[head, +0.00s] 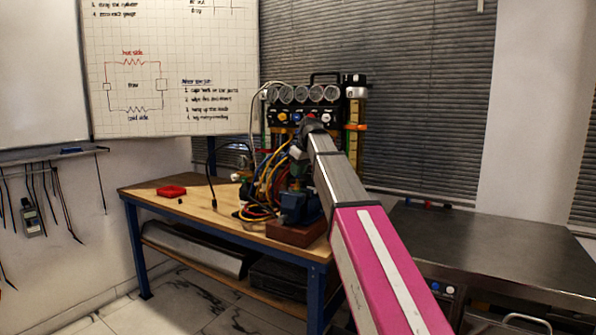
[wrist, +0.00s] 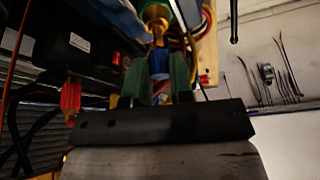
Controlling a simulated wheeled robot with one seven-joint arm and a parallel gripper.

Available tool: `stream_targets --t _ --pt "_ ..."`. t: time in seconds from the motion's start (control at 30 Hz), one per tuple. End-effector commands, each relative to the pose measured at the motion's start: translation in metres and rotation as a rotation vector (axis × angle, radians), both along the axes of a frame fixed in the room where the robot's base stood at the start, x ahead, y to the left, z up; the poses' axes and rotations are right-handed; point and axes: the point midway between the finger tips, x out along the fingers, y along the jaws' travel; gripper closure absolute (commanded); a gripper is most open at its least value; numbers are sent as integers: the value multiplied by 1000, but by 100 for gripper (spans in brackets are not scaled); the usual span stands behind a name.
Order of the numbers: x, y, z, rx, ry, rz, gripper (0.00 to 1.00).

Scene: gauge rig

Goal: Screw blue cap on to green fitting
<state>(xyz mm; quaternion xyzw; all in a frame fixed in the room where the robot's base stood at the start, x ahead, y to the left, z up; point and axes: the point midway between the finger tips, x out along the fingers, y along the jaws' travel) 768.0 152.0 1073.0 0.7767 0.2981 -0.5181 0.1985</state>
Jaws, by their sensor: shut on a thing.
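In the wrist view my gripper (wrist: 160,77) has two green fingers, one on each side of a small blue piece, which looks like the blue cap (wrist: 158,62). The fingers are shut on it. Just beyond the cap, in line with it, is a brass-yellow fitting (wrist: 156,18) with dark edges.
The rig stands on a wooden workbench (head: 222,218) with hoses and cables around it. A blue vise (head: 298,207) is close beside my arm. A red part (wrist: 70,97) is left of the fingers in the wrist view.

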Motion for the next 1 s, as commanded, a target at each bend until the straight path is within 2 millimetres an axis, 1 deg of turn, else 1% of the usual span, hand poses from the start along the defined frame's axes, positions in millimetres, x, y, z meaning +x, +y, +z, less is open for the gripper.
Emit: stream_targets --t 1.0 --pt "0 0 -23 1 -1 0 100"
